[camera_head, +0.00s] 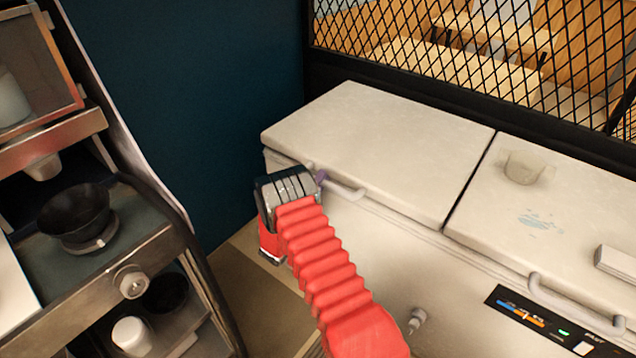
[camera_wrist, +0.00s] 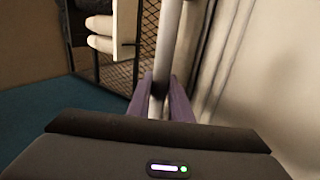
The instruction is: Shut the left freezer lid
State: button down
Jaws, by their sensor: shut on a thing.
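The left freezer lid (camera_head: 375,150) is a pale, worn panel that lies flat over the left part of the white chest freezer (camera_head: 385,245). It looks about level with the right lid (camera_head: 560,200). Its bar handle (camera_head: 346,191) is on the front edge. My gripper (camera_head: 321,178) is at the left end of this handle, with its purple fingertips mostly hidden behind its own body. In the wrist view, the purple fingers of my gripper (camera_wrist: 160,100) are shut on either side of the handle bar (camera_wrist: 165,50).
A small translucent cup (camera_head: 523,167) and a pale block (camera_head: 615,262) are on the right lid. A metal shelf unit with a black bowl (camera_head: 76,214) stands at the left. Black mesh (camera_head: 450,60) rises behind the freezer. Floor (camera_head: 262,290) shows between shelf and freezer.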

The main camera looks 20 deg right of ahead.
jog(key=c, duration=1.9)
grip_release()
jog(key=shift+s+d+f, duration=0.1)
jog(key=shift+s+f, duration=0.05)
jog(key=shift+f, duration=0.55)
jog(key=shift+o, duration=1.3)
jog(key=shift+r, duration=0.1)
jog(key=shift+r, duration=0.1)
jog(key=v, duration=1.3)
jog(key=shift+a, duration=0.35)
jog(key=shift+s+n, duration=0.1)
jog(key=shift+n, duration=0.3)
